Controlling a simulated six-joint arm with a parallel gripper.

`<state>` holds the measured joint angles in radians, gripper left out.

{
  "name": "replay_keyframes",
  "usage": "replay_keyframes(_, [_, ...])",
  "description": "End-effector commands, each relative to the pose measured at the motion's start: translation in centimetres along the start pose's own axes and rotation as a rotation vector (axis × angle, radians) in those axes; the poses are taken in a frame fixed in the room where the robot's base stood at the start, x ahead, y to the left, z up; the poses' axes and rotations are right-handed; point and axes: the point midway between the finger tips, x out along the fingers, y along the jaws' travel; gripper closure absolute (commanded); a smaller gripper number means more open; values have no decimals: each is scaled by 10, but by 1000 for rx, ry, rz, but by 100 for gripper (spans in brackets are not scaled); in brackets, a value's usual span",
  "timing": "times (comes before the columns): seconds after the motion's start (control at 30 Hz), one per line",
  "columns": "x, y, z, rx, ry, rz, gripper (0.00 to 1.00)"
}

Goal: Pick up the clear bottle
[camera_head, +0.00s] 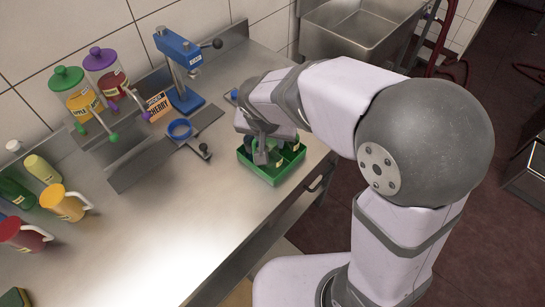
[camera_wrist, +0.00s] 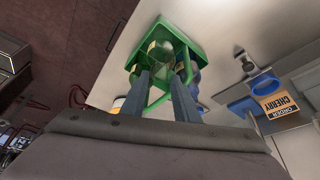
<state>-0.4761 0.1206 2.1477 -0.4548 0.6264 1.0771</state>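A green divided crate (camera_head: 270,174) stands near the counter's right edge in the head view, and in the wrist view (camera_wrist: 200,50) it lies beyond my fingertips. My gripper (camera_head: 262,150) points down over the crate. In the wrist view its two dark fingers (camera_wrist: 159,76) are apart. A see-through, greenish-looking bottle (camera_wrist: 160,56) shows in the crate, at and just past the fingertips. I cannot tell whether the fingers touch it. In the head view my gripper hides much of the crate's contents.
A blue press (camera_head: 182,70) and a blue ring holder (camera_head: 180,129) stand left of the crate, by an orange CHERRY card (camera_head: 158,106). Dispensers with green (camera_head: 66,78) and purple (camera_head: 100,59) lids stand behind. Jugs (camera_head: 65,204) stand far left. The front-middle counter is clear.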

Motion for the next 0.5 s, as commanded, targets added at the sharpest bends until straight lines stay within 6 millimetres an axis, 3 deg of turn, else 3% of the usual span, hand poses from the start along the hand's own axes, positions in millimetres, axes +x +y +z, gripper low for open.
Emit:
replay_keyframes(0.27, [4, 0, 0, -1, 0, 0, 72])
replay_keyframes(0.3, [4, 0, 0, -1, 0, 0, 75])
replay_keyframes(0.4, [4, 0, 0, -1, 0, 0, 99])
replay_keyframes(0.5, [4, 0, 0, -1, 0, 0, 100])
